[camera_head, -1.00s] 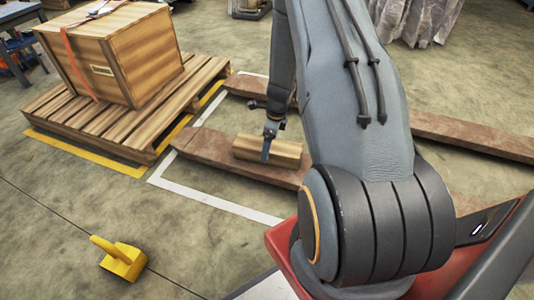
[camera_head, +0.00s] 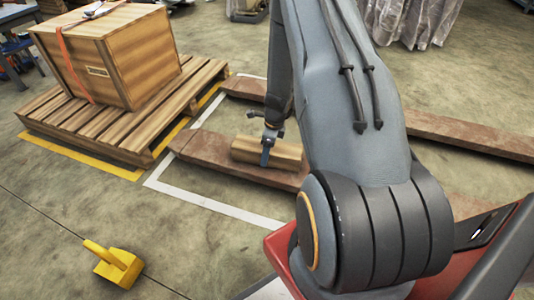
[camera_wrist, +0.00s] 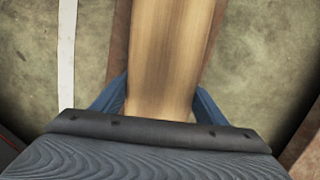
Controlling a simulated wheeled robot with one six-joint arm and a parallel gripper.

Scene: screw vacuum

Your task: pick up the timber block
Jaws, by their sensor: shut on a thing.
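In the wrist view the block (camera_wrist: 172,55) runs up the middle of the picture, between the two blue fingers (camera_wrist: 160,100). My gripper is shut on the block. The far finger is hidden in the head view. I cannot tell whether the block touches the beam or is slightly above it.
A wooden crate (camera_head: 130,75) with an orange strap stands on a pallet (camera_head: 60,110) at the upper left. A yellow object (camera_head: 117,265) is on the floor at the lower left. A second rusty beam (camera_head: 470,135) lies behind. The floor at the left front is mostly clear.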

